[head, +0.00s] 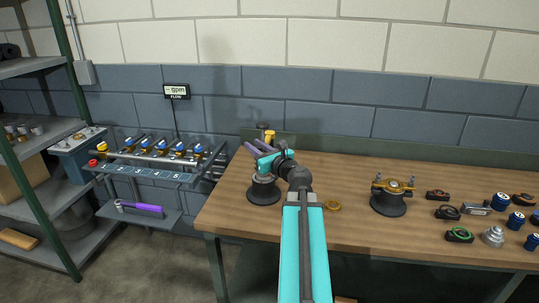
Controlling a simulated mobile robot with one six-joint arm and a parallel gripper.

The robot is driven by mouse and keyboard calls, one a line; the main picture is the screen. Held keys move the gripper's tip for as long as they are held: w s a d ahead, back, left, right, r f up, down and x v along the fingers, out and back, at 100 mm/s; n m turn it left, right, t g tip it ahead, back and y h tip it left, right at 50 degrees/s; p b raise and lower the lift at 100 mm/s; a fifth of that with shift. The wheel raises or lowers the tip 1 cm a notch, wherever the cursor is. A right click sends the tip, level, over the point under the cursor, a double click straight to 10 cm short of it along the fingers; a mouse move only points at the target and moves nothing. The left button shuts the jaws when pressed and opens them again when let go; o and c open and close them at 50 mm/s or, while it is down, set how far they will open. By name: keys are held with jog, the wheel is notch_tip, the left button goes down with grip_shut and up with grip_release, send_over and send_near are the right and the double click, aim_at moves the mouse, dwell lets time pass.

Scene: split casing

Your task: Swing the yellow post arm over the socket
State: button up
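A small yellow piece (269,135), which looks like part of the yellow post arm, shows by a dark post top (262,126) at the table's back left. My gripper (257,151), with purple finger-like parts and a teal body, is just in front of and below it. I cannot tell whether they touch or whether the fingers are open. A dark round stand (263,192) with a grey top, possibly the socket, is below my gripper. My wrist and gripper hide its upper part and most of the post arm.
Several small dark, blue and silver parts crowd the right end. A valve rack (150,160) and shelves are at the left.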

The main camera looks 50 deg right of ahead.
jog(key=shift+s+a+f+b, duration=0.15)
jog(key=shift+s+b, duration=0.15)
jog(key=shift+s, duration=0.35)
jog(key=shift+s+a+b, duration=0.15)
jog(key=shift+s+b, duration=0.1)
jog(key=shift+s, duration=0.4)
jog(key=shift+b, duration=0.65)
jog(key=b, duration=0.4)
jog(key=shift+s+b, duration=0.3)
jog(key=shift+s, duration=0.1)
jog(key=s+b, duration=0.1)
jog(key=b, duration=0.6)
jog(key=shift+s+a, duration=0.2)
jog(key=shift+s, duration=0.2)
jog(key=b, duration=0.9)
send_near(261, 150)
jog(key=shift+w+d+f, duration=0.2)
jog(key=shift+w+f, duration=0.2)
jog(key=shift+s, duration=0.1)
